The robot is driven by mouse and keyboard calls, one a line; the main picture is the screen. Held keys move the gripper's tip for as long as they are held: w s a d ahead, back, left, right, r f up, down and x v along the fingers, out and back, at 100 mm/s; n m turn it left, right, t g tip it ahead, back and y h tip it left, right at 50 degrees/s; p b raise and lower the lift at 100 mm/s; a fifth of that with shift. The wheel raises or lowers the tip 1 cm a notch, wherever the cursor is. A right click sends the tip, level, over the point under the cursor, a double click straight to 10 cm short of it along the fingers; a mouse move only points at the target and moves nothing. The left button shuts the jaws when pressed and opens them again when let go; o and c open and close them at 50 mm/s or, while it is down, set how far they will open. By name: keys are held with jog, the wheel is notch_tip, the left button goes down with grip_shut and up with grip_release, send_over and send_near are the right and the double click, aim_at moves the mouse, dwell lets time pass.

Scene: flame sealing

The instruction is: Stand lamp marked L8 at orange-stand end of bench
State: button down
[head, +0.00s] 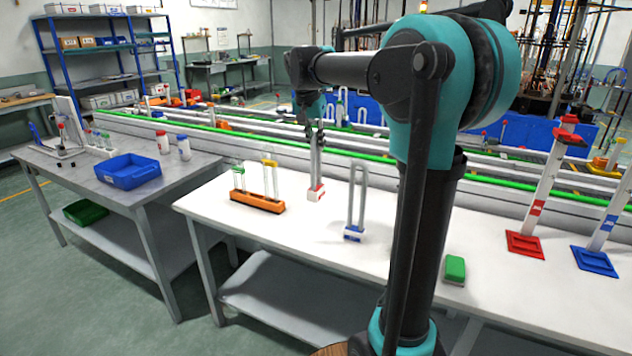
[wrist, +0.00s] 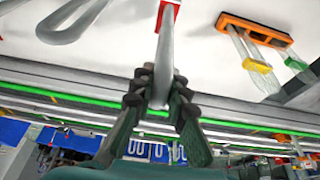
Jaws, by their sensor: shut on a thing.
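My gripper (head: 316,132) is shut on the upper part of a pale tube lamp (head: 316,165) with a white, red-marked base. In the wrist view the fingers (wrist: 160,98) close around the lamp's tube (wrist: 165,52). The lamp is upright, its base at or just above the bench top; I cannot tell if it touches. Its marking is too small to read. The orange stand (head: 257,202) is on the white bench (head: 290,240), just left of the held lamp; it also shows in the wrist view (wrist: 254,30). It holds tubes with green and yellow caps.
A U-shaped lamp (head: 362,195) with a blue-marked base stands right of the held lamp. A green block (head: 455,268), a red stand (head: 525,244) and a blue stand (head: 595,261) are farther right. A grey table (head: 100,185) with a blue bin (head: 128,172) is at left.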

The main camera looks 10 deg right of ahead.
aim_at(312, 157)
notch_tip(312, 157, down, 12)
jog(key=shift+f, duration=0.1)
dwell(0.4)
jog(key=c, duration=1.5)
grip_release()
jog(key=v, duration=1.2)
jog(key=s+d+f+n+y, duration=0.1)
jog(key=s+d+f+n, duration=0.2)
jog(key=s+f, duration=1)
jog(key=s+d+f+n+t+y, duration=0.1)
jog(key=s+d+f+n, duration=0.2)
jog(key=s+f, duration=1.1)
jog(key=shift+f+n, duration=0.6)
